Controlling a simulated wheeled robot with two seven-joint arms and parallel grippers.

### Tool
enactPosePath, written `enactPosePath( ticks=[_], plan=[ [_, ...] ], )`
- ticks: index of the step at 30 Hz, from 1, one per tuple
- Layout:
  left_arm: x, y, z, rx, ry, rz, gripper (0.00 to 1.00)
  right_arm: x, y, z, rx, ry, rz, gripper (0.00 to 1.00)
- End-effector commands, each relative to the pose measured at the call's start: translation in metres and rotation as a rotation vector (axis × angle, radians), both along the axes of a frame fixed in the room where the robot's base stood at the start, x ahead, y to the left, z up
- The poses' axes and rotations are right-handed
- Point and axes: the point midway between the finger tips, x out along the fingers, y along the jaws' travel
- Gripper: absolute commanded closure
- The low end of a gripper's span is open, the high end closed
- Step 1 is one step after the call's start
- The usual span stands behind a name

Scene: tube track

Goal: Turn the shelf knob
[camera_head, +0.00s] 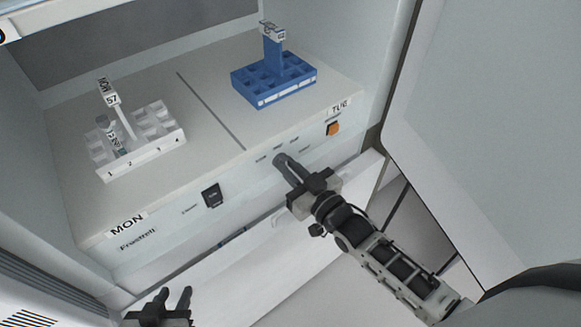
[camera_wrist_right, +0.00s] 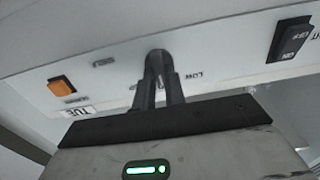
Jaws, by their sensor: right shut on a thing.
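The shelf's front panel (camera_head: 235,186) carries the grey knob (camera_wrist_right: 159,56), with small printed labels around it. My right gripper (camera_head: 281,161) reaches up to the panel from the lower right and is shut on the knob; the fingertips hide most of it. The right wrist view shows the gripper's fingers (camera_wrist_right: 158,75) close together around it, between the panel's labels. The knob's exact turn angle cannot be told. My left gripper (camera_head: 174,294) is at the bottom left, below the panel, with its fingers apart and empty.
On the shelf stand a white rack (camera_head: 140,155) holding a tube and a blue rack (camera_head: 273,88). An orange switch (camera_head: 333,128) and a black rocker switch (camera_head: 212,195) flank the knob. A door (camera_head: 480,130) stands at the right.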

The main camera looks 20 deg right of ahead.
Motion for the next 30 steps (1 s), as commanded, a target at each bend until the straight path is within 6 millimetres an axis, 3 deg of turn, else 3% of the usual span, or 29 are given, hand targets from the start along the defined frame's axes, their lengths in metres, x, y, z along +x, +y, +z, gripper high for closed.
enactPosePath(
  ticks=[1, 3, 15, 20, 30],
  plan=[
    [-0.001, 0.0, -0.001, 0.0, 0.002, 0.0, 0.67, -0.001, 0.0, -0.001, -0.001, 0.003, 0.0, 0.83],
    [-0.001, 0.0, -0.001, 0.0, 0.003, 0.0, 0.67, -0.001, 0.0, -0.001, -0.002, 0.002, 0.0, 0.66],
    [-0.003, 0.001, -0.002, 0.003, 0.007, -0.002, 0.67, -0.008, -0.003, -0.001, -0.002, 0.002, 0.0, 0.66],
    [-0.003, 0.001, -0.004, 0.003, 0.007, -0.002, 0.67, -0.036, -0.013, -0.002, -0.002, 0.003, 0.0, 0.66],
    [-0.002, 0.0, -0.006, 0.001, 0.004, -0.004, 0.67, -0.112, -0.04, -0.003, -0.002, 0.006, 0.001, 0.66]
  ],
)
